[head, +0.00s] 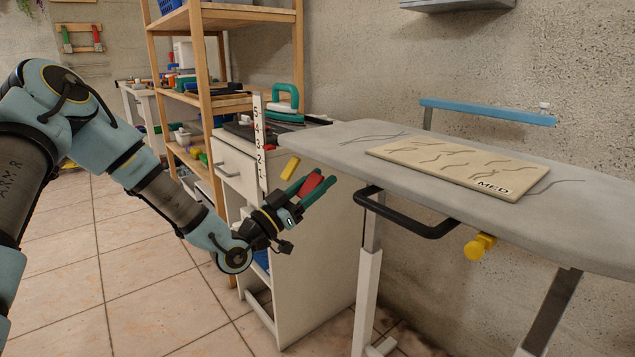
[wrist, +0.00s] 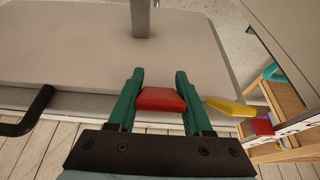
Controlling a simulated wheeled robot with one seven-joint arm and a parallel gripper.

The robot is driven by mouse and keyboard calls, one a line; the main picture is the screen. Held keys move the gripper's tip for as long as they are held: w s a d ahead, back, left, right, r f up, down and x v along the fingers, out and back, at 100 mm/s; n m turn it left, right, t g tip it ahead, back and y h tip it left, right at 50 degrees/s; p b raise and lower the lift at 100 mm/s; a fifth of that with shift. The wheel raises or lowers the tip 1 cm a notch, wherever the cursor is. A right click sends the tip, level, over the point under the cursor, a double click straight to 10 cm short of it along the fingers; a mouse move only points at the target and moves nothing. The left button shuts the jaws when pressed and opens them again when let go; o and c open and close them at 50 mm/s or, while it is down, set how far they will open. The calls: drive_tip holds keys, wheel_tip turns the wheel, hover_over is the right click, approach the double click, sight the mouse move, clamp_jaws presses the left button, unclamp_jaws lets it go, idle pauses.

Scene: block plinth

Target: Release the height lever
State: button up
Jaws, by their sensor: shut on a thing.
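My gripper (head: 312,187) is at the near left end of the grey ironing board (head: 335,146), slightly below its edge. Its two green fingers are shut on a red lever piece (head: 311,184), which appears to be the height lever. In the wrist view, the red lever piece (wrist: 161,99) lies between the fingertips (wrist: 160,100), touching both or nearly so. What the red piece joins to is hidden. A yellow piece (head: 290,168) is just beyond the upper finger; it also shows right of the fingers in the wrist view (wrist: 230,107).
A black bar handle (head: 408,226) and a yellow knob (head: 479,246) sit under the board. A beige pad (head: 455,168) marked MED lies on top. A numbered white strip (head: 259,140) stands by the white cabinet (head: 318,245). The tiled floor at left is clear.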

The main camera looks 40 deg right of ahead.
clamp_jaws()
drive_tip(key=shift+f, duration=0.1)
drive_tip(key=shift+f+h+b, duration=0.2)
drive_tip(key=shift+h+b, duration=0.1)
drive_tip(key=shift+b, duration=0.8)
drive_tip(key=shift+d+r+h+b, duration=0.15)
drive_tip(key=shift+h+b, duration=0.15)
drive_tip(key=shift+b, duration=0.15)
drive_tip(key=shift+r, duration=0.15)
drive_tip(key=o, duration=1.1)
unclamp_jaws()
drive_tip(key=shift+c, duration=0.2)
